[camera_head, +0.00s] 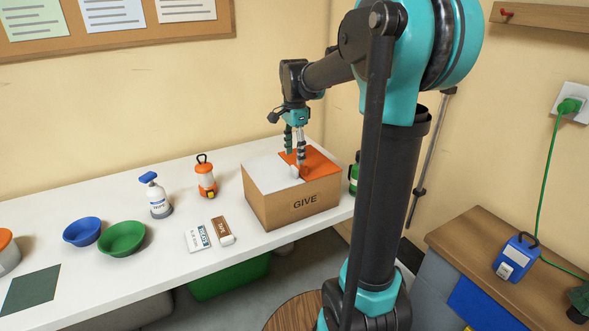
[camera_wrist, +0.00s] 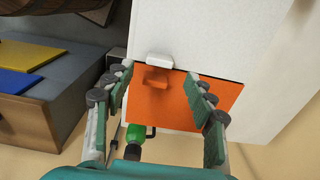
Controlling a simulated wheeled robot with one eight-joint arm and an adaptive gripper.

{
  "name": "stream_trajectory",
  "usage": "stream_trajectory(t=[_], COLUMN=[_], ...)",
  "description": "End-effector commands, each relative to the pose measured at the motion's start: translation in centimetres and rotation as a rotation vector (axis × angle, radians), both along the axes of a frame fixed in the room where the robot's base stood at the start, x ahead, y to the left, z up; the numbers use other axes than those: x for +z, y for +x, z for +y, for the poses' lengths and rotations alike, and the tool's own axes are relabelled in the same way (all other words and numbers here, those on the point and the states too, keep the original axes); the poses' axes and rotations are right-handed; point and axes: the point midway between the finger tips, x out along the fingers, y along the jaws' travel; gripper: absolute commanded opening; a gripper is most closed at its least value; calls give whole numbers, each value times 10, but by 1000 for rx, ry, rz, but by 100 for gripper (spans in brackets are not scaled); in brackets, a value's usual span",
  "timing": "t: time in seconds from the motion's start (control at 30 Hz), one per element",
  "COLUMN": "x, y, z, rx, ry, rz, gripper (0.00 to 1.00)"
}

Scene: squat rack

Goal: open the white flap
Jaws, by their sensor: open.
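The cardboard box marked GIVE (camera_head: 302,205) stands on the white table. The white flap (camera_head: 262,173) lies flat over the left part of its top, and the orange flap (camera_head: 322,164) lies flat over the right part. In the wrist view, the white flap (camera_wrist: 205,30) meets the orange flap (camera_wrist: 190,103) along a seam. A white tab (camera_wrist: 174,61) and an orange tab (camera_wrist: 156,77) stand there side by side. My gripper (camera_head: 295,162) points down above the seam, open and empty. In the wrist view, the gripper (camera_wrist: 157,72) has its fingertips on either side of the orange tab.
A green item (camera_head: 354,173) stands close behind the box's right side. An orange lantern (camera_head: 205,176), a spray bottle (camera_head: 156,196) and two bowls (camera_head: 122,238) stand to the left. Two small packs (camera_head: 222,231) lie in front. The wall is close behind.

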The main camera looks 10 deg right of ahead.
Motion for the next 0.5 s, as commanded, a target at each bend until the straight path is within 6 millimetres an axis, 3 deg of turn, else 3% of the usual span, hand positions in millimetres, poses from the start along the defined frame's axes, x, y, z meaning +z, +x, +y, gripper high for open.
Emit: stream_trajectory(t=[0.2,0.5], x=[-39,-62], y=[0,0], z=[0,0], rx=[0,0], ry=[0,0], rz=[0,0], gripper=[55,55])
